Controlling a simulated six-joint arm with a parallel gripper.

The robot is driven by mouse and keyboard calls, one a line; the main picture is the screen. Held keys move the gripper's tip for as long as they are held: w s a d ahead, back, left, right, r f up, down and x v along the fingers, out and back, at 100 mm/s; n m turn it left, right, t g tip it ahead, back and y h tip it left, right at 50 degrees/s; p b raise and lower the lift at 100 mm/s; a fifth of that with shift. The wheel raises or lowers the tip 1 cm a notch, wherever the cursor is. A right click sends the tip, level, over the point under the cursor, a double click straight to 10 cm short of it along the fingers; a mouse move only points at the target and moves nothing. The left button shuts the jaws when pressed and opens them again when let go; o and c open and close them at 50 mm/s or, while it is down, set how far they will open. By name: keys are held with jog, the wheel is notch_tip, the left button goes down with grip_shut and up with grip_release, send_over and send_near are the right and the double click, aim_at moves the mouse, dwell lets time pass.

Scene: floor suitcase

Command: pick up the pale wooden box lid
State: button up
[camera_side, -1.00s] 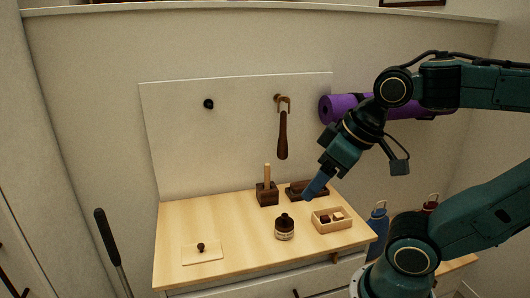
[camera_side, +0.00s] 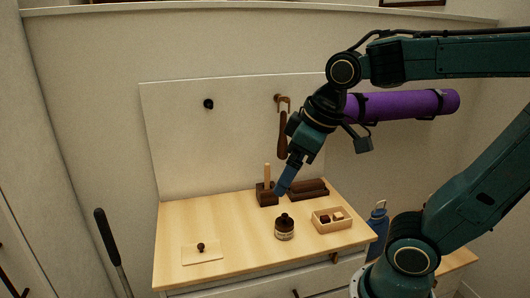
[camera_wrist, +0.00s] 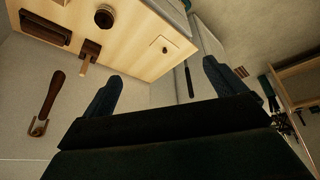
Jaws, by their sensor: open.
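The pale wooden box lid (camera_side: 202,254) lies flat at the front left of the wooden tabletop, with a small dark knob in its middle. In the wrist view the lid (camera_wrist: 165,44) shows near the top, beyond the fingers. My gripper (camera_side: 281,191) is above the back of the tabletop, right of the lid and well away from it, pointing down and to the left. In the wrist view my gripper (camera_wrist: 160,88) has its two blue fingers spread wide with nothing between them.
A dark jar (camera_side: 284,230), an open pale box (camera_side: 331,222) with small blocks, a dark block with an upright stick (camera_side: 267,190) and a dark wooden block (camera_side: 309,190) stand right of the lid. A handled tool (camera_side: 283,138) hangs on the backboard. The tabletop's left half is mostly clear.

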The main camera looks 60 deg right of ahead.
jog(key=w+f+n+g, duration=0.2)
jog(key=w+f+n, duration=0.2)
jog(key=w, duration=0.9)
jog(key=n+g, duration=0.3)
send_over(208, 250)
notch_tip(208, 250, down, 14)
jog(key=shift+s+f, duration=0.15)
jog(key=shift+f, duration=0.1)
notch_tip(208, 250, down, 8)
jog(key=shift+f, duration=0.1)
jog(key=shift+f, duration=0.1)
jog(key=shift+w+f, duration=0.2)
jog(key=shift+f, duration=2.35)
